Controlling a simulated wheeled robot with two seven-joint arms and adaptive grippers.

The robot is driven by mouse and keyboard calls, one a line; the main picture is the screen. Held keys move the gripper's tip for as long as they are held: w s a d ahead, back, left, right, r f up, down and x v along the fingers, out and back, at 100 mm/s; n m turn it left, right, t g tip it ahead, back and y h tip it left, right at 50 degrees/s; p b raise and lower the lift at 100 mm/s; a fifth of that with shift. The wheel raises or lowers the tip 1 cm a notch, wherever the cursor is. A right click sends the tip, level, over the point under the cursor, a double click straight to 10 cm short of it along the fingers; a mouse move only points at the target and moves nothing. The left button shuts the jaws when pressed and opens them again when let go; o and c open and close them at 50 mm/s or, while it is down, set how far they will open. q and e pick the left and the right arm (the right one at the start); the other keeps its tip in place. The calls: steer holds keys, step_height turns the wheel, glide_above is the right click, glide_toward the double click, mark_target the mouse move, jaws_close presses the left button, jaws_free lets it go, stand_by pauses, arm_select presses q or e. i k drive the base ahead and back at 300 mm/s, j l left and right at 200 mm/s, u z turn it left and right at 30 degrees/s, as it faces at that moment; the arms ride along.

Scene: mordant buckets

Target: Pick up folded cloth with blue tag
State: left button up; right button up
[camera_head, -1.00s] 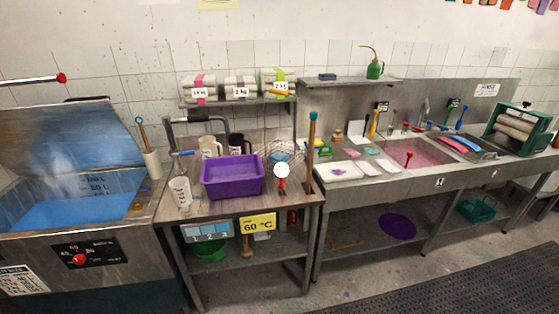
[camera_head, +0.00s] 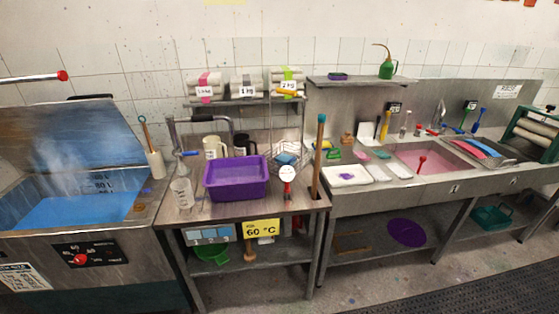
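Three folded pale cloth stacks lie on the wall shelf (camera_head: 250,101) above the middle bench. The left stack (camera_head: 206,86) has a pink band, and the right stack (camera_head: 288,78) has a green band. The middle stack (camera_head: 246,85) has a dark greyish band; I cannot tell whether it is blue. Each has a white weight label. No clearly blue tag shows on any stack. Neither of my grippers is in view.
On the bench below stand a purple tub (camera_head: 236,178), a clear measuring jug (camera_head: 182,191), a white dial thermometer (camera_head: 287,175) and an upright wooden stick (camera_head: 318,160). A steaming blue vat (camera_head: 75,211) is at left, a pink-filled sink (camera_head: 435,158) at right.

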mark_target(283, 159)
steer(key=i+l+u, duration=1)
steer(key=l+u, duration=0.25)
